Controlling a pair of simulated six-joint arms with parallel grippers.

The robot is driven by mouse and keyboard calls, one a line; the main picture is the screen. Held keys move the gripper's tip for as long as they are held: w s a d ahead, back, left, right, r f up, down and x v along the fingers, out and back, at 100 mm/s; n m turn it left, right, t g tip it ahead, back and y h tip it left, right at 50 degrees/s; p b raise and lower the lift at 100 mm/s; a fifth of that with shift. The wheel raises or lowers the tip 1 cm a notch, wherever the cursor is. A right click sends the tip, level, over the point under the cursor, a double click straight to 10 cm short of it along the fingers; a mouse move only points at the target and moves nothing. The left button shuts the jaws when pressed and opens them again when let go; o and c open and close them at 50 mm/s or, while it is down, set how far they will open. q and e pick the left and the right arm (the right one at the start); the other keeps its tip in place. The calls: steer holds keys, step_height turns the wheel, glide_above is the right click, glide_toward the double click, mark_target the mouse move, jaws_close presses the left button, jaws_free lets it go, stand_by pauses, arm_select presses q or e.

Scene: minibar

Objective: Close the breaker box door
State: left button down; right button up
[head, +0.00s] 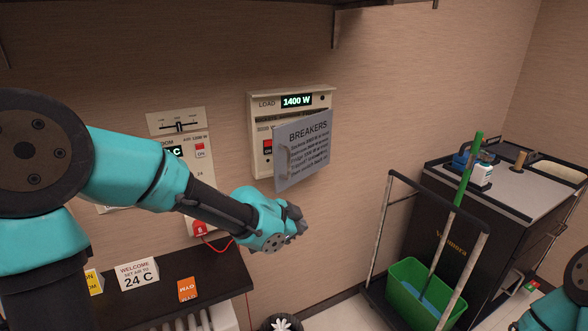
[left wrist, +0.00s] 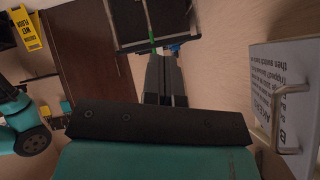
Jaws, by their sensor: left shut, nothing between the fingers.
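The breaker box (head: 258,104) is on the wall, with a lit 1400 W display at its top. Its grey door (head: 310,150), labelled BREAKERS, stands partly open, with its handle (head: 282,162) on the left edge. A red switch shows inside the box, left of the door. My left gripper (head: 302,222) is shut and empty, below the door and apart from it in the picture. In the left wrist view the closed fingers (left wrist: 166,80) point up the picture, and the door (left wrist: 285,90) with its metal handle is at the right. My right gripper is out of view.
A dark shelf (head: 215,272) holds signs below. A cart with a green bucket (head: 405,300) stands at the right. The wall right of the box is clear.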

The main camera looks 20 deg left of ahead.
arm_select(q)
step_height(320, 180, down, 4)
steer(key=m+g+y, duration=0.4)
steer(key=m+y, duration=0.3)
steer(key=w+d+r+m+t+y, duration=0.2)
steer(key=d+r+m+y, duration=0.1)
steer(key=r+y, duration=0.3)
steer(key=w+d+r+m+t+y, duration=0.2)
steer(key=d+r+m+t+y, duration=0.1)
steer(key=r+y, duration=0.4)
steer(key=shift+w+d+r, duration=0.15)
steer(key=shift+w+r, duration=0.1)
steer(key=shift+r, duration=0.5)
steer(key=x, duration=1.4)
steer(key=shift+r, duration=0.3)
